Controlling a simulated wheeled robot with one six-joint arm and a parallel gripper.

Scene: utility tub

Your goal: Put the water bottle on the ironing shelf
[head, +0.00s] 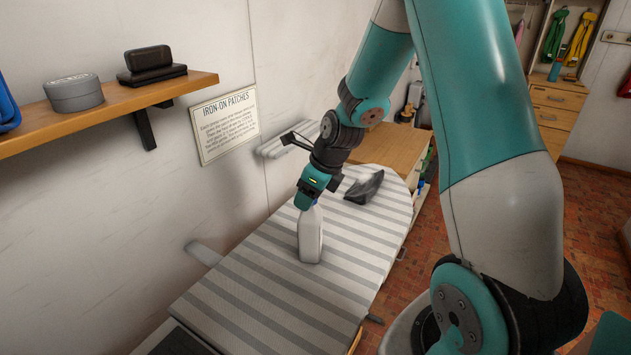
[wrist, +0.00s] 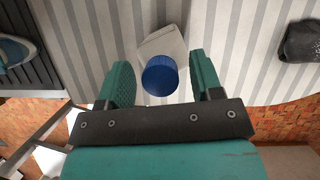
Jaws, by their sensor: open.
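The water bottle (head: 311,238) is pale grey-white and stands upright on the striped ironing board. In the wrist view its blue cap (wrist: 160,75) and pale body (wrist: 164,44) show between my fingers. My gripper (head: 308,200) is at the bottle's top, pointing down. Its teal fingers (wrist: 160,66) are open on either side of the cap, with gaps at both sides. A wooden shelf (head: 110,97) is fixed to the wall at the left of the head view; I take it to be the ironing shelf.
A round grey tin (head: 74,93), a dark case (head: 150,66) and a blue item (head: 6,108) sit on the shelf. The ironing board (head: 270,312) also bears a dark object (head: 365,187) beyond the bottle. A sign (head: 225,122) hangs beside the shelf.

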